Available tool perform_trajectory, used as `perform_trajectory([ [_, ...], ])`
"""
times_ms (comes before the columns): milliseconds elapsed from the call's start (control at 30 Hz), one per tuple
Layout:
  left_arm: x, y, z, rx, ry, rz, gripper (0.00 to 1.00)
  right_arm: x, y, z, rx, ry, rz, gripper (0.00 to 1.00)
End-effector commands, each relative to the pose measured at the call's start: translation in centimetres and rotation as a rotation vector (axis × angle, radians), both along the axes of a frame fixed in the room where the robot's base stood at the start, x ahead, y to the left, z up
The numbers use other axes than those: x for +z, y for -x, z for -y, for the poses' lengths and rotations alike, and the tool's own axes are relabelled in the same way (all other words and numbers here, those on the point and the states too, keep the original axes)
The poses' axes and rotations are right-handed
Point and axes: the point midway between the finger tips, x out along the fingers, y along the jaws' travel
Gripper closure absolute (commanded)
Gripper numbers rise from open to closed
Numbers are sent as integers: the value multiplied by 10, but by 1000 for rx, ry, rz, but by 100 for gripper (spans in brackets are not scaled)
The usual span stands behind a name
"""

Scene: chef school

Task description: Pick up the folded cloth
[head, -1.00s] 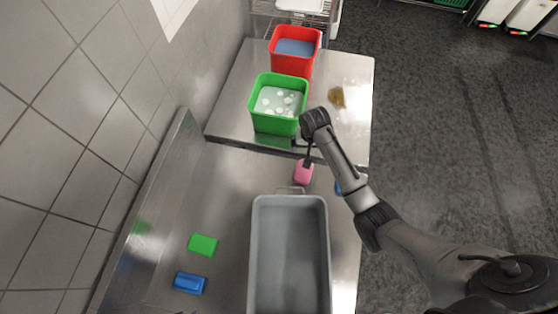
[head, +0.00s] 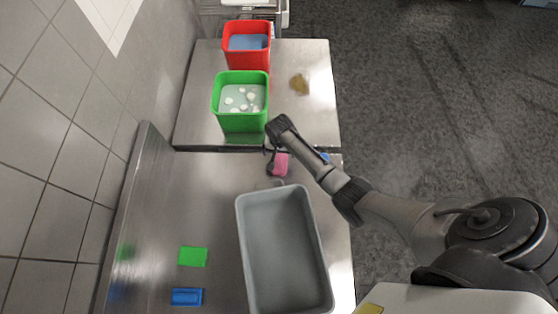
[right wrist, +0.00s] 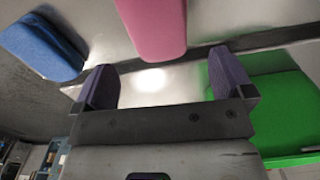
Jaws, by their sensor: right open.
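A pink, rounded cloth-like piece (head: 281,164) lies on the steel counter just beyond the grey tub; it also shows at the top of the right wrist view (right wrist: 152,28). I cannot tell for sure which coloured piece is the folded cloth. My right gripper (head: 268,153) is beside the pink piece, on its left. In the right wrist view its two fingers (right wrist: 168,78) are wide apart with nothing between them, and the pink piece is ahead of them. A blue piece (right wrist: 42,46) lies to one side, mostly behind my arm in the head view (head: 323,157). My left gripper is not in view.
A grey tub (head: 243,240) stands at the front of the counter. A flat green piece (head: 193,257) and a blue piece (head: 187,297) lie left of it. A green bin (head: 241,122) and a red bin (head: 246,56) stand behind on another counter. A tiled wall borders the left.

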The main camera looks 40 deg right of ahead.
Motion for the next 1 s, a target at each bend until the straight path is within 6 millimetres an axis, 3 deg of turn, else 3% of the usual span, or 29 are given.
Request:
perform_trajectory([
  [167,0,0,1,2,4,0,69,-7,0,0,0,0,0,1],
  [600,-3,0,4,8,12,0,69,-51,0,0,0,-1,1,1],
  [933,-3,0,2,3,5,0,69,-54,0,0,1,-1,1,1],
  [1000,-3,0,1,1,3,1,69,-54,0,0,1,-1,1,8],
])
